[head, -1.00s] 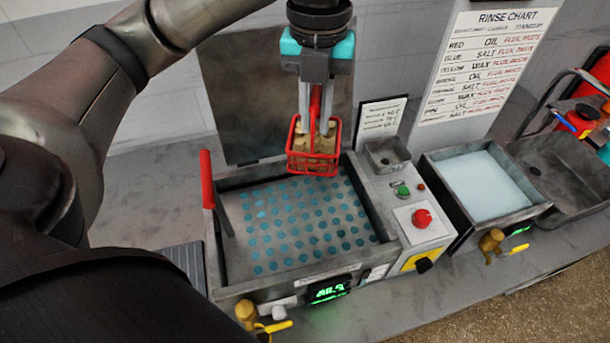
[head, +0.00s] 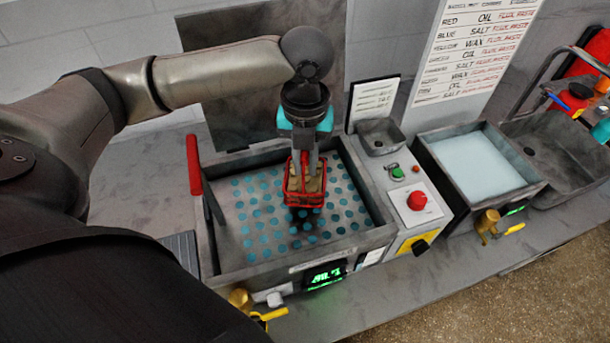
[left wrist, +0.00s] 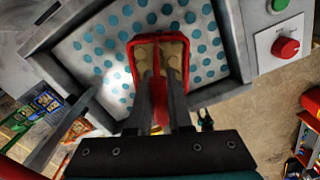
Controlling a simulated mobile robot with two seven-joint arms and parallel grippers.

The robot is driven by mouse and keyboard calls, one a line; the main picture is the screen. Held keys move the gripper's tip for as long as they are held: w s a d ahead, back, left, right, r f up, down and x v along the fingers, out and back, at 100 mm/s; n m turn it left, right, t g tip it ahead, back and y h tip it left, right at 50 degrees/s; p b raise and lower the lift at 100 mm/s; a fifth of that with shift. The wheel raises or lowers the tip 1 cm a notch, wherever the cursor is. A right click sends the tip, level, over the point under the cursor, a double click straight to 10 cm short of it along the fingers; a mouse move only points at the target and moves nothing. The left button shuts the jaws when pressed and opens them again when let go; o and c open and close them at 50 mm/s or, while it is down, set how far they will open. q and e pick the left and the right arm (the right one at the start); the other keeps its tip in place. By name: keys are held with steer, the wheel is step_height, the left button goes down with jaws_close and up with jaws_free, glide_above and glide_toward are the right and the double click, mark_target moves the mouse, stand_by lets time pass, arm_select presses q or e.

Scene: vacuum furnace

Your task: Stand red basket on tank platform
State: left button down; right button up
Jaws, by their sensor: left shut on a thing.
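The red basket (head: 304,197) holds several tan pieces and hangs upright from my left gripper (head: 305,170), which is shut on its handle. In the left wrist view the basket (left wrist: 131,60) shows below my gripper fingers (left wrist: 158,100). The tank platform (head: 262,228) is a grey plate with blue-green holes inside the steel tank (head: 227,262). The basket is over the right half of the platform, with a dark shadow close by its base. I cannot tell whether it touches the plate. My right gripper is not in view.
A red-handled lever (head: 194,165) stands at the tank's left side. To the right are a control panel with a red knob (head: 417,200), a small grey cup (head: 380,136), a basin of pale liquid (head: 470,168) and a sink (head: 565,155). The platform's left half is clear.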

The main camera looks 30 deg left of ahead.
mark_target(305, 174)
arm_select(q)
steer(key=shift+f, duration=2.15)
steer(key=c, duration=1.3)
jaws_free()
steer(key=shift+f, duration=0.2)
steer(key=o, duration=0.5)
steer(key=shift+c, duration=0.2)
step_height(305, 174, up, 12)
steer(key=shift+r, duration=0.2)
